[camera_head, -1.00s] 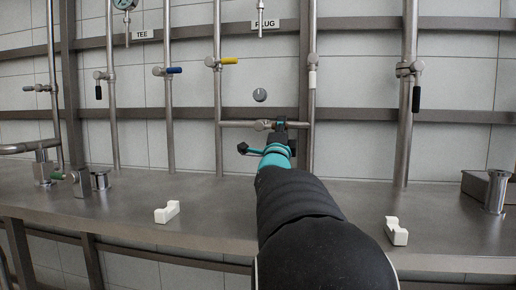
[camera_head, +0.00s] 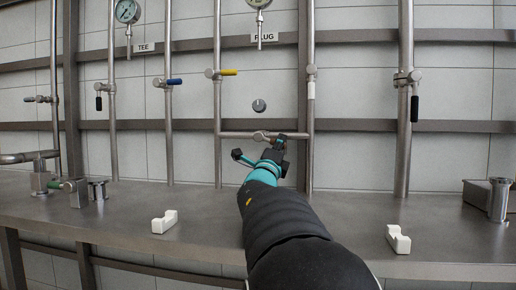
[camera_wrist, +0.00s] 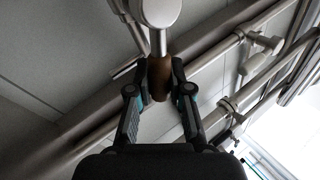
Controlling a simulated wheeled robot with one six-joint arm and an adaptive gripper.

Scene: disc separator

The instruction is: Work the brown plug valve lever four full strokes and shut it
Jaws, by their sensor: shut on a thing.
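The brown lever grip (camera_wrist: 160,80) shows in the wrist view, between the two fingers of my gripper (camera_wrist: 161,70). The gripper is shut on it. A metal stem (camera_wrist: 158,42) runs from the grip up to a round pale valve body (camera_wrist: 160,10) at the top edge. In the head view my gripper (camera_head: 276,146) is just right of the plug valve (camera_head: 261,136), which sits on a short horizontal pipe below the PLUG label (camera_head: 264,37). The brown grip is hidden there by the gripper.
A round grey knob (camera_head: 259,105) is on the wall above the valve. Yellow (camera_head: 228,72), blue (camera_head: 174,82) and black (camera_head: 414,108) levers stand on nearby pipes. White blocks (camera_head: 165,221) (camera_head: 398,239) lie on the steel bench, which is clear in the middle.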

